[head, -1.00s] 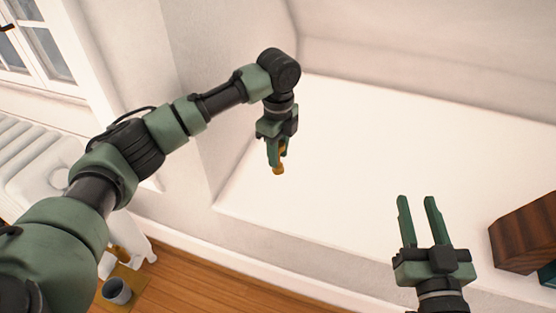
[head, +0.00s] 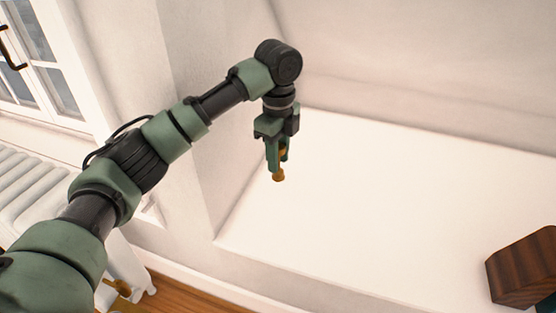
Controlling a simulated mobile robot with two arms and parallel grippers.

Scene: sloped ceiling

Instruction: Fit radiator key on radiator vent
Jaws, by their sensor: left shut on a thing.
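My left gripper (head: 277,160) is shut on a small brass-coloured piece, which looks like the radiator key (head: 279,175). The key hangs from the fingertips above the white ledge, touching nothing else that I can see. A white ribbed radiator (head: 40,195) stands at the left below the window, partly hidden behind my left arm. A brass-coloured fitting (head: 119,288) shows low beside the radiator's near end; I cannot tell whether it is the vent. My right gripper is outside the picture.
A broad white ledge (head: 370,200) fills the middle and right and is mostly bare. A dark wooden block (head: 522,270) sits at its right end. A window (head: 45,65) with a dark handle is at upper left. Wooden floor (head: 180,294) shows below the ledge.

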